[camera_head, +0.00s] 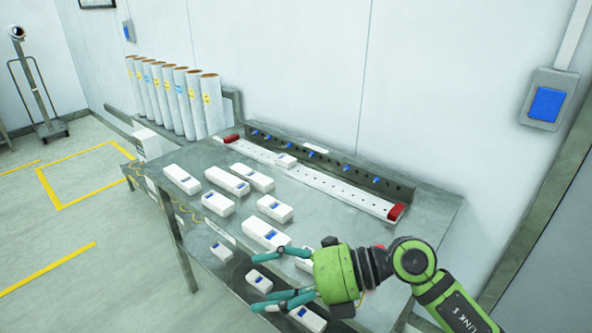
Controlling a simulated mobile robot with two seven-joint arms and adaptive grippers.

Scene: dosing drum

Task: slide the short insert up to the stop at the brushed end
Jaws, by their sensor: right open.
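A long white rail (335,185) lies along the back of the table, with a red block at its left end (231,138) and another at its right end (396,212). A short white insert (286,160) sits on the rail, left of its middle and apart from both red blocks. I cannot tell which end is brushed. My right gripper (259,282) is open, its fingers pointing left over the table's front edge, well in front of the rail. It appears empty. My left gripper is not in view.
Several white, blue-labelled blocks (182,179) of differing length lie on the metal table (345,222); more (221,251) show lower down in front. Several upright tubes (212,103) stand at the back left. A dark strip with blue pegs (348,167) runs behind the rail.

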